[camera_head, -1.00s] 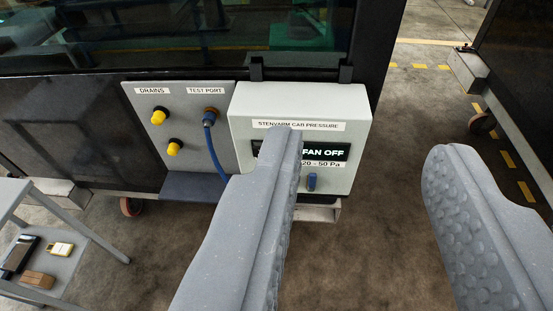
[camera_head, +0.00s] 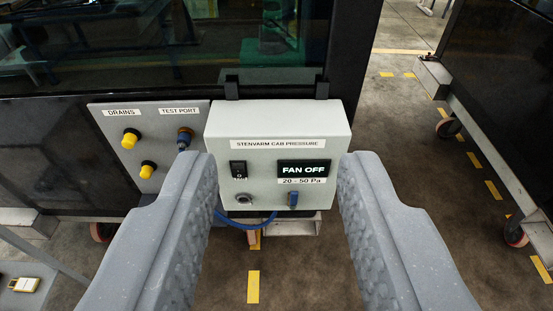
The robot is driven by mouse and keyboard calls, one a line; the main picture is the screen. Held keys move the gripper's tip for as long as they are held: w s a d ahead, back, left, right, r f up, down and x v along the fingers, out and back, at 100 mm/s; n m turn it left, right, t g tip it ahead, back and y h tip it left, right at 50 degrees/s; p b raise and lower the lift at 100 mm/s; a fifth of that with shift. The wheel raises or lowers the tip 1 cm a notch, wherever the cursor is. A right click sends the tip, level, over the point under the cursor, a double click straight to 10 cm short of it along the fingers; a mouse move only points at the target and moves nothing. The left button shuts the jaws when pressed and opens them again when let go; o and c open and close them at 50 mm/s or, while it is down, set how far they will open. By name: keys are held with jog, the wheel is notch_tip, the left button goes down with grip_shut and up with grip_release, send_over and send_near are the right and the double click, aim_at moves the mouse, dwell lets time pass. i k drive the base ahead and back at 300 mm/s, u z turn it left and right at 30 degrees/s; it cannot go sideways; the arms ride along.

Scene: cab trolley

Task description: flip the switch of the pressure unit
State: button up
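The pressure unit (camera_head: 225,144) is a pale grey box labelled "STENVARM CAB PRESSURE", hung by two dark hooks on the dark cab wall. Its black rocker switch (camera_head: 238,169) is at the left of its front face. The display (camera_head: 303,168) reads "FAN OFF", with "20 - 50 Pa" below. A round metal port (camera_head: 243,198) and a blue fitting (camera_head: 293,199) sit low on the face. My gripper (camera_head: 275,165) is open and empty. Its fingers frame the box left and right in the picture, nearer the camera; the switch shows between them. I see no contact.
A grey panel (camera_head: 107,145) left of the box carries two yellow drain caps (camera_head: 130,139) and a test port (camera_head: 184,137). A blue hose (camera_head: 246,224) loops below the box. A trolley shelf (camera_head: 20,290) is at lower left. Open floor lies to the right.

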aim_at(240, 172)
jog(key=z, duration=0.05)
jog(key=i, duration=0.95)
jog(key=u, duration=1.4)
jog(key=k, duration=1.2)
jog(key=z, duration=0.85)
jog(key=i, duration=1)
jog(key=u, duration=0.05)
